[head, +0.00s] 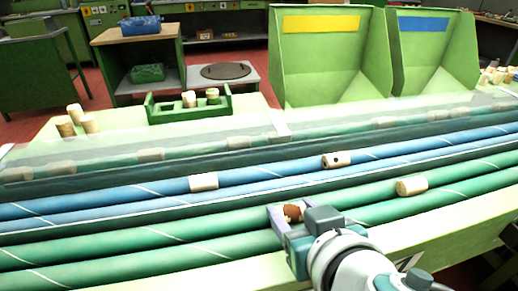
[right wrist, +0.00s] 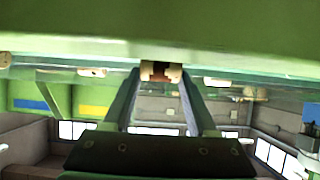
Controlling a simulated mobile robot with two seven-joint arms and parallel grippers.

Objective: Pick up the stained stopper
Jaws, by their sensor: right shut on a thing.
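The stained stopper (head: 292,211), with a dark brown patch on its side, is between the fingers of my right gripper (head: 289,215) over the green rollers at the front. The gripper is shut on it. In the right wrist view the stopper (right wrist: 160,70) sits at the fingertips, between the two fingers, with its brown patch and pale cork showing. I cannot tell whether it still touches the rollers. My left gripper is not in view.
A plain stopper (head: 411,186) lies on the green rollers to the right. A pale stopper (head: 204,181) and a dark-spotted one (head: 337,160) lie on the blue rollers. Behind stand a yellow-marked bin (head: 330,60), a blue-marked bin (head: 430,55) and a green rack (head: 190,114).

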